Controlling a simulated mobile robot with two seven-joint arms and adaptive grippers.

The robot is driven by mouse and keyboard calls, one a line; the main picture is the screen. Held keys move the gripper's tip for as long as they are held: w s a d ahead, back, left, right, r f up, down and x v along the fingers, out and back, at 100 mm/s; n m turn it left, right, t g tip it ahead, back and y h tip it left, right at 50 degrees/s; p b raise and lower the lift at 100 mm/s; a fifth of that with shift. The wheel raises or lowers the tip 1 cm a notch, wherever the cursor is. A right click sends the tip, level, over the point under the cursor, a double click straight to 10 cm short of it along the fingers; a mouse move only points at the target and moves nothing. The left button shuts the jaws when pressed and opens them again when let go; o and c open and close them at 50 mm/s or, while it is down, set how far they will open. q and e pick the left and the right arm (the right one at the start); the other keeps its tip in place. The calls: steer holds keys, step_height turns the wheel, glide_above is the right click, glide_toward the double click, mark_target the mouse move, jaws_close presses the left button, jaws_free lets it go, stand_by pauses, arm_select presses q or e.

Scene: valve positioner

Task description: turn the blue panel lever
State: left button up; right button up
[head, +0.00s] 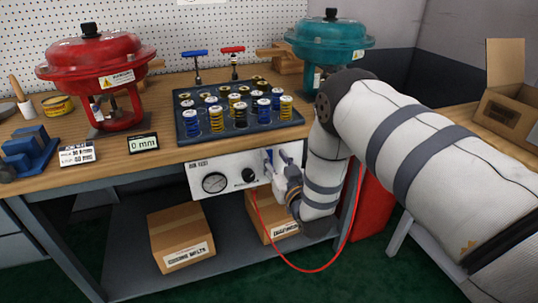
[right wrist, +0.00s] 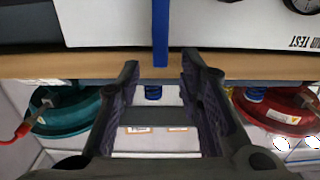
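The blue panel lever (right wrist: 160,34) is a narrow upright bar in the right wrist view, in front of the white air test panel (right wrist: 110,22). My right gripper (right wrist: 160,68) is open, with its two dark fingers apart. The lever's end lies between the fingertip lines, with a gap on both sides; I see no contact. In the head view the panel (head: 212,172) hangs under the bench's front edge. There my right gripper (head: 281,160) is at the panel's right end and covers most of the lever. My left gripper is not in view.
The panel carries a gauge (head: 214,183) and a black knob (head: 249,175). A red hose (head: 290,264) loops below. The bench (head: 150,160) holds a red actuator (head: 100,75), a teal actuator (head: 328,42) and a spring tray (head: 238,128). Cardboard boxes (head: 180,235) sit on the lower shelf.

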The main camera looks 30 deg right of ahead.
steer(key=shift+x, duration=1.4)
jaws_close()
